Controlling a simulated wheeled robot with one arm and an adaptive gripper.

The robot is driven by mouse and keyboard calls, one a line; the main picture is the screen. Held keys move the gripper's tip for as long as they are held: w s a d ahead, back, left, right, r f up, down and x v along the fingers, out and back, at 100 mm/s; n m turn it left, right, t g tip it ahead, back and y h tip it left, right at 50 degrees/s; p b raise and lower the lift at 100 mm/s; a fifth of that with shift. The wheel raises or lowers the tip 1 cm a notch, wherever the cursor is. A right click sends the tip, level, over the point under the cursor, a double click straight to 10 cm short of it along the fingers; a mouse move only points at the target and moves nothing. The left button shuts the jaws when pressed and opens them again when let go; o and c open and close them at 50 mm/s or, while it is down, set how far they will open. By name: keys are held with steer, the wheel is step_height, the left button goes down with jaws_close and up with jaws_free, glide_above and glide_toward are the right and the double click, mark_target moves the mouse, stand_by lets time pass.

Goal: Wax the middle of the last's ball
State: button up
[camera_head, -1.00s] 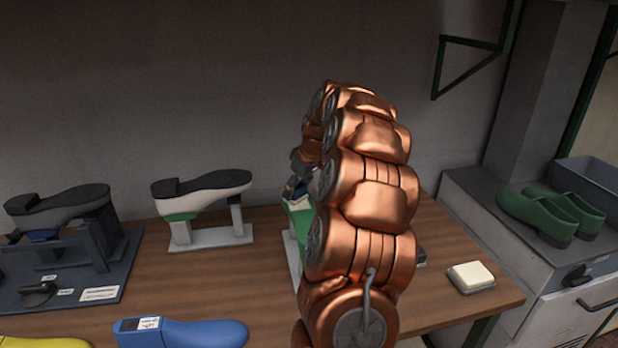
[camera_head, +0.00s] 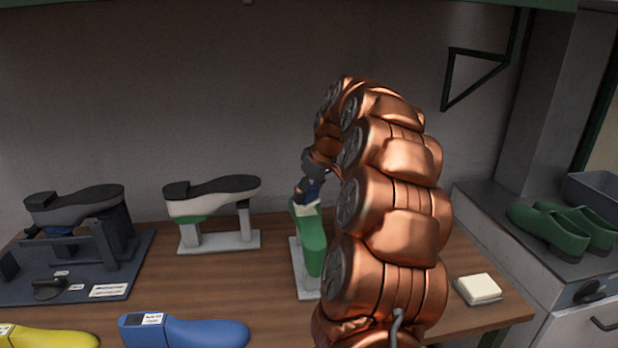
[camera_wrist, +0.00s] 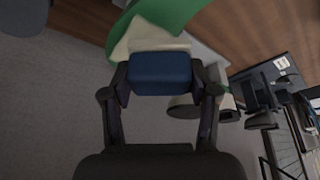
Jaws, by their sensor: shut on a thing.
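A green last (camera_head: 311,244) is on a pale stand (camera_head: 299,274) at the middle of the bench. It also shows at the top of the wrist view (camera_wrist: 184,12). My gripper (camera_head: 308,190) is at the far end of this last, its fingers shut on a blue block (camera_wrist: 164,73). A cream piece (camera_wrist: 152,38) lies between the block and the green last in the wrist view. In the head view it sits at the last's far end. I cannot tell whether it belongs to the block, or whether it touches the last. My arm covers part of the bench to the right.
A grey-and-white shoe on a stand (camera_head: 212,194) and a dark jig with a grey shoe (camera_head: 75,205) stand to the left. Blue (camera_head: 188,334) and yellow (camera_head: 45,338) lasts lie in front. A cream block on a dish (camera_head: 478,288) and green shoes (camera_head: 547,230) are at right.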

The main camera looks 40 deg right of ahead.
steer(key=shift+r+p, duration=0.35)
steer(key=shift+r, duration=1.6)
steer(key=shift+a+r, duration=0.1)
steer(key=shift+r, duration=0.05)
steer(key=shift+w, duration=0.1)
